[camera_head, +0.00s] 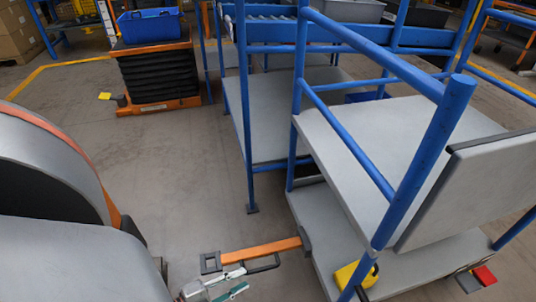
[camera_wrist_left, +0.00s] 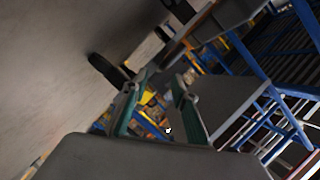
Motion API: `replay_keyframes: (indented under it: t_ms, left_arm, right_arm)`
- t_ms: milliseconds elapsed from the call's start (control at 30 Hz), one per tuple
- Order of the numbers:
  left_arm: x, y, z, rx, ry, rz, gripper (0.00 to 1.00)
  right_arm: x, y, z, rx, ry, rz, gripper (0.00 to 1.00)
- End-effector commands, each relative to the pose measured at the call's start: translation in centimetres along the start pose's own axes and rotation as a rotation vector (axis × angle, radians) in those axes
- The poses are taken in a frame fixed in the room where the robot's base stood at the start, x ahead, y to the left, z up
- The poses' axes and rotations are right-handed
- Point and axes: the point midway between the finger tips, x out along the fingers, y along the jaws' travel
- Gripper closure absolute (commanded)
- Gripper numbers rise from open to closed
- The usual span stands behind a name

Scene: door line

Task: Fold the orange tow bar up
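The orange tow bar (camera_head: 262,249) sticks out to the left from the lower end of the blue and grey cart (camera_head: 312,215). It lies about level, low over the floor. A dark square eye (camera_head: 210,262) sits at its free end, and a black loop handle (camera_head: 264,266) is on its near side. My left gripper (camera_head: 228,284) is just in front of the free end and the handle; I cannot tell if it touches them. In the left wrist view its two green fingers (camera_wrist_left: 158,104) stand apart with nothing seen between them. My right gripper is not in view.
A yellow block (camera_head: 352,276) and a red pedal (camera_head: 485,275) sit low on the cart. A second blue-framed cart (camera_head: 250,110) stands behind. An orange lift table (camera_head: 158,78) with a blue bin (camera_head: 149,25) is at the back left. The floor (camera_head: 160,160) between is clear.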

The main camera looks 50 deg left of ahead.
Motion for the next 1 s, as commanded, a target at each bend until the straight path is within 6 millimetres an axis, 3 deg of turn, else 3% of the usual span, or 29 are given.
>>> replay_keyframes:
  t_ms: [500, 900, 1000]
  left_arm:
    - [6.8, 0.0, 0.0, 0.0, 0.0, 0.0, 0.72]
    - [7.6, -0.1, -0.1, -0.001, 0.001, -0.002, 0.72]
    - [7.6, -0.1, -0.1, -0.001, 0.001, -0.002, 0.98]
  right_arm:
    - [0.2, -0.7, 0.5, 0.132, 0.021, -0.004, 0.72]
    - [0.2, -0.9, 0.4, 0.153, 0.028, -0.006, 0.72]
    - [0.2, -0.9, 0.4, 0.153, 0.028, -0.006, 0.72]
